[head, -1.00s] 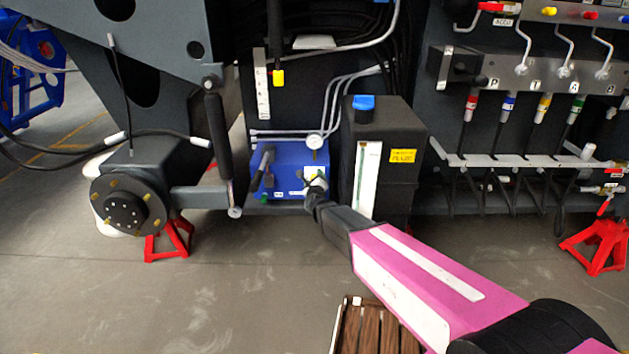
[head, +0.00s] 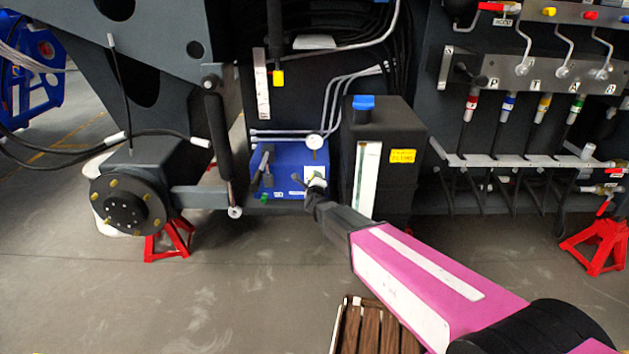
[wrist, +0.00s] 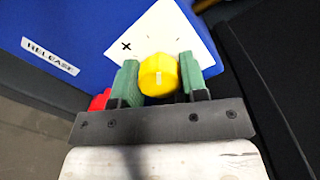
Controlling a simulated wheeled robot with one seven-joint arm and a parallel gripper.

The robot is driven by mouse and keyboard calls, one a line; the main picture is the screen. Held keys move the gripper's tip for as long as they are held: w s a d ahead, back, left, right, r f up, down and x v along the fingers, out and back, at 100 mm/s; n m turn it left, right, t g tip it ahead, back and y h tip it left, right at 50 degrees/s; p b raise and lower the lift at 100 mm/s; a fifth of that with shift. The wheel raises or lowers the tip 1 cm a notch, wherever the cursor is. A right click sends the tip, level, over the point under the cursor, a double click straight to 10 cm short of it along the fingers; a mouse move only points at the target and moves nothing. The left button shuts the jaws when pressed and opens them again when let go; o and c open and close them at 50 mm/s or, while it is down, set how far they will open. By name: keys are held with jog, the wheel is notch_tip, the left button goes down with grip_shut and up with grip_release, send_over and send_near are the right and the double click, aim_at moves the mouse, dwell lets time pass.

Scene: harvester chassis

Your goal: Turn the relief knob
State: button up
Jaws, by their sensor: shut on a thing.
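The yellow relief knob (wrist: 158,75) sits on a white plate (wrist: 158,32) with a plus mark on the face of the blue valve box. In the wrist view my gripper (wrist: 158,80) has one green finger pad on each side of the knob, closed against it. A small pale line shows on the knob's face. In the head view my gripper (head: 316,183) reaches the lower right of the blue box (head: 285,170), and the knob itself is mostly hidden there.
A red part (wrist: 99,100) lies just left of the left finger, and a RELEASE label (wrist: 50,57) is further left. In the head view a black tank (head: 385,150) with a blue cap stands close on the right. A dark lever (head: 262,165) rises at the box's left.

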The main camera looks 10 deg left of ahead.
jog(key=n, duration=0.4)
jog(key=shift+n, duration=0.3)
jog(key=n, duration=0.3)
jog(key=shift+f+n, duration=0.1)
jog(key=shift+n, duration=0.2)
jog(key=n, duration=0.6)
jog(key=shift+n+h, duration=0.4)
jog(key=n, duration=0.6)
jog(key=shift+h, duration=0.3)
jog(key=n, duration=0.3)
jog(key=shift+n, duration=2)
